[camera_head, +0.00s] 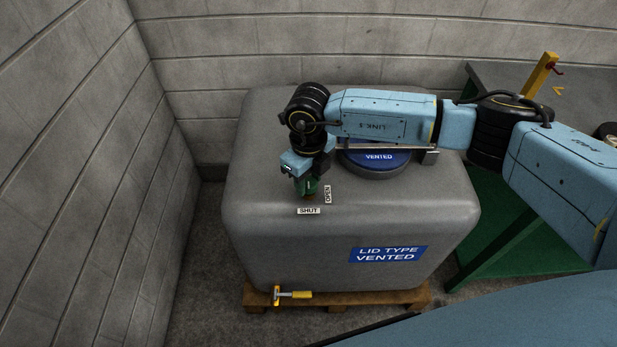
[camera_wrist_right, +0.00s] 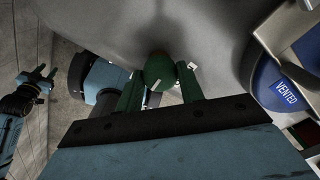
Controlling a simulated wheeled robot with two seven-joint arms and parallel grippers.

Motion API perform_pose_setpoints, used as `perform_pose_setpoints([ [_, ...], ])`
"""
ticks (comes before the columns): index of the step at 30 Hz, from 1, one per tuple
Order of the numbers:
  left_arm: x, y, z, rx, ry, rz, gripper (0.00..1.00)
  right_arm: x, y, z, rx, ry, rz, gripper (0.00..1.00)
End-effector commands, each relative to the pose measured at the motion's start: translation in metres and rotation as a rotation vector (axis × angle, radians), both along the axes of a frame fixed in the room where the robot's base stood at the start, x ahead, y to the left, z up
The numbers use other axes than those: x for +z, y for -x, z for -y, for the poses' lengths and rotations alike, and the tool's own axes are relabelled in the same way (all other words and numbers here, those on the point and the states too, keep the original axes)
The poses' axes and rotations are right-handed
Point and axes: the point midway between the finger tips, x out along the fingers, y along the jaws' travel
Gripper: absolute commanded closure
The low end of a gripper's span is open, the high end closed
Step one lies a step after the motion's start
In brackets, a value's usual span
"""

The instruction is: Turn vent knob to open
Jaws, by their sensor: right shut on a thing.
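The vent knob (camera_wrist_right: 158,70) is green and rounded, with a pale mark, on top of the grey tank (camera_head: 265,240). My right gripper (camera_head: 307,186) reaches down onto it from above and is shut on it. In the right wrist view its two green fingers (camera_wrist_right: 160,88) lie on either side of the knob. In the head view the gripper mostly hides the knob. Beside it, a SHUT label (camera_head: 308,211) lies in front and an OPEN label (camera_head: 327,194) to the right. My left gripper (camera_wrist_right: 38,78) shows only in the right wrist view, with fingers spread, empty and away from the tank.
A blue lid marked VENTED (camera_head: 378,157) sits behind and right of the knob, partly under my right arm. A yellow-handled valve (camera_head: 294,295) is low on the tank's front. A green bench (camera_head: 520,245) stands right; block walls (camera_head: 80,160) close the left and back.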

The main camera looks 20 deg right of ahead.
Motion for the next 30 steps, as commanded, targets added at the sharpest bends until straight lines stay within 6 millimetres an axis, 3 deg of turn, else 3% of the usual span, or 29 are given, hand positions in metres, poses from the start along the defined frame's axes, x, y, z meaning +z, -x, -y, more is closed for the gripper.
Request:
perform_pose_setpoints([
  [4, 0.002, -0.005, 0.001, 0.002, 0.0, 0.004, 0.64, -0.001, 0.0, 0.0, 0.067, 0.0, 0.0, 0.85],
  [23, 0.055, -0.051, 0.009, 0.02, 0.002, 0.056, 0.64, -0.001, 0.0, 0.0, 0.626, 0.0, 0.001, 0.85],
  [30, 0.076, -0.063, 0.025, 0.019, 0.02, 0.07, 0.64, -0.002, 0.0, 0.0, 0.855, 0.001, 0.002, 0.85],
])
